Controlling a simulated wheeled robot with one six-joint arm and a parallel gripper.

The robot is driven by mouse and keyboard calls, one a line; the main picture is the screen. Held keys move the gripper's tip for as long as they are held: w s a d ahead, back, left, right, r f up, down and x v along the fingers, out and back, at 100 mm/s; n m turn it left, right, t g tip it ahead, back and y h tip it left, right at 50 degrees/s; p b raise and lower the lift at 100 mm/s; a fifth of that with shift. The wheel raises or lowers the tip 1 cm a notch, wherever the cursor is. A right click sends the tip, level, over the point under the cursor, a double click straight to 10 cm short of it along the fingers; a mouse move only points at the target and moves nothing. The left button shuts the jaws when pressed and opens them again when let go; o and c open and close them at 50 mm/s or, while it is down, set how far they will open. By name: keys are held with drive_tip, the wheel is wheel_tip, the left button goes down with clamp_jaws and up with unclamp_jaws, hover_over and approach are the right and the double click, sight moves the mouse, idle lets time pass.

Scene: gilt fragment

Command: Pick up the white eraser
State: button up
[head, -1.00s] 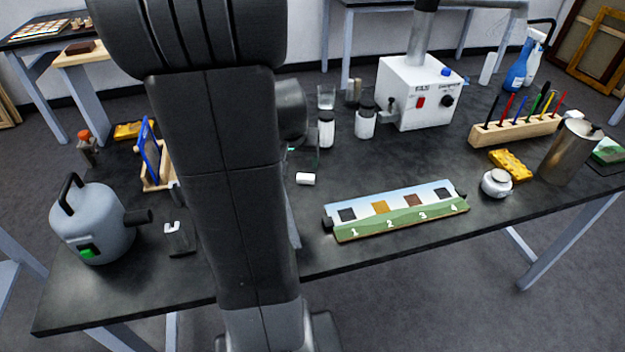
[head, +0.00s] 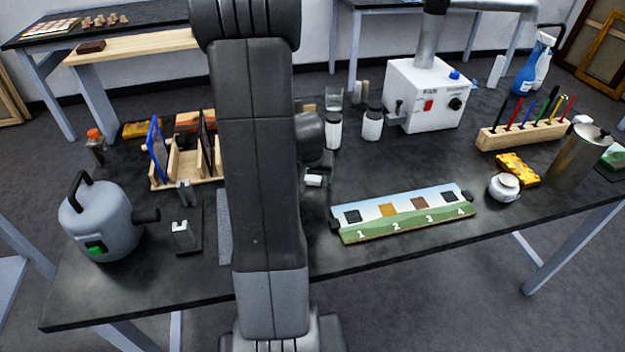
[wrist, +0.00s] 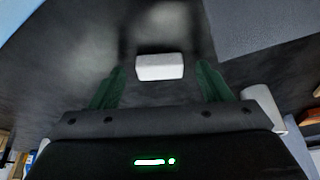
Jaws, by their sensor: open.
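The white eraser (wrist: 160,66) is a small white block lying on the dark table. In the wrist view it sits just beyond and between the two green fingertips of my gripper (wrist: 160,85), with a gap on each side. My gripper is open and empty. In the head view the eraser (head: 314,180) shows just right of my arm, left of the numbered strip. My gripper (head: 318,174) is mostly hidden behind my arm there, close to the eraser. I cannot tell whether a finger touches it.
A numbered strip (head: 403,216) lies to the right of the eraser. White-labelled jars (head: 372,124) and a white box machine (head: 428,95) stand behind. A wooden rack (head: 185,165) and a grey kettle-like vessel (head: 95,220) are at left.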

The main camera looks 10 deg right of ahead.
sight(312, 179)
drive_tip(key=shift+w+f, duration=0.1)
drive_tip(key=shift+f, duration=0.05)
drive_tip(key=c, duration=1.1)
drive_tip(key=shift+c, duration=0.2)
wheel_tip(312, 179, up, 10)
drive_tip(key=shift+p, duration=0.3)
drive_tip(key=o, duration=0.4)
drive_tip(key=shift+c, duration=1.2)
